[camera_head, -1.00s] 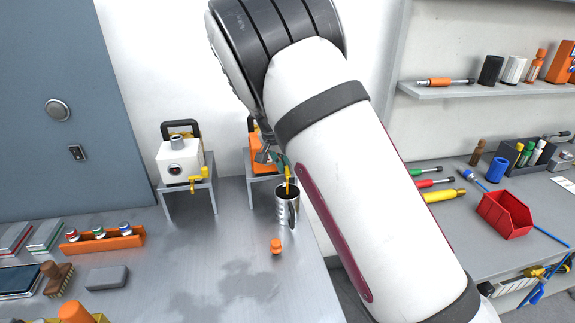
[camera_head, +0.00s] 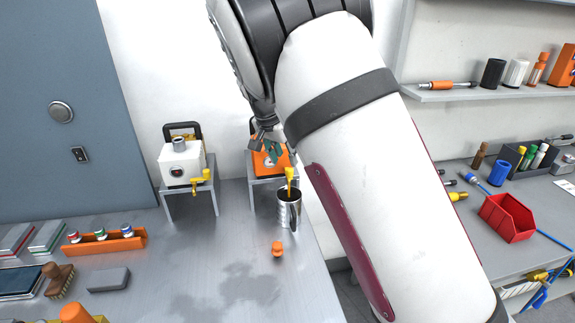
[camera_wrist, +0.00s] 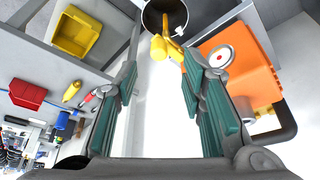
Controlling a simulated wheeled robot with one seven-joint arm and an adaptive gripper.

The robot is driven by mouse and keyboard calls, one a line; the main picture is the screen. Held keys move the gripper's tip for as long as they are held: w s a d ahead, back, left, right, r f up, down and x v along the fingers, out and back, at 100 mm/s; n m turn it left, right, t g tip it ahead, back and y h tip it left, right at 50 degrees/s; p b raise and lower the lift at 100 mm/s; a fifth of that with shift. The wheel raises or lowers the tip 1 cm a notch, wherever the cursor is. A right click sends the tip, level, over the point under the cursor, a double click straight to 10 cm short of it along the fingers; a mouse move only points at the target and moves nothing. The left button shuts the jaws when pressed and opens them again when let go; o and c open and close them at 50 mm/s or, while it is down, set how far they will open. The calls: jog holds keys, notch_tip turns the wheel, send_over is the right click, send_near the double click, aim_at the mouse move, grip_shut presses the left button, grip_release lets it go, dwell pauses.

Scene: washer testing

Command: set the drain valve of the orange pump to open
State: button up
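The orange pump (camera_head: 264,162) sits on a small metal stand at the back of the bench, partly hidden by my gripper; its orange body (camera_wrist: 255,65) fills the right of the wrist view. Its yellow drain valve (camera_head: 290,176) is on its right side, above a metal mug (camera_head: 288,212). In the wrist view the yellow valve (camera_wrist: 160,47) lies beyond the fingertips, by the mug's dark opening (camera_wrist: 155,17). My gripper (camera_wrist: 163,70) is open, with nothing between its green-padded fingers. In the head view my gripper (camera_head: 272,148) is just above and in front of the pump. The lever's exact angle is unclear.
A white pump (camera_head: 180,165) with a yellow valve stands on a similar stand to the left. A small orange object (camera_head: 277,249) lies in front of the mug. A red bin (camera_head: 507,218) is on the right bench. The middle of the left bench is clear.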

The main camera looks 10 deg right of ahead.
jog(key=v, duration=0.6)
jog(key=shift+r, duration=0.15)
jog(key=shift+s, duration=0.1)
jog(key=s+d+r+n+y, duration=0.2)
jog(key=s+d+r, duration=0.2)
jog(key=s, duration=0.5)
jog(key=s+d+r+n+y, duration=0.25)
jog(key=s+r, duration=0.25)
jog(key=s, duration=0.5)
jog(key=s+n+t, duration=0.1)
jog(key=s+n, duration=0.1)
jog(key=s, duration=0.7)
jog(key=s+d+f+n+t+h, duration=0.1)
jog(key=s+n, duration=0.1)
jog(key=s, duration=0.7)
jog(key=shift+d+f+n+t, duration=0.2)
jog(key=shift+d+n+t, duration=0.05)
jog(key=shift+n+t, duration=0.1)
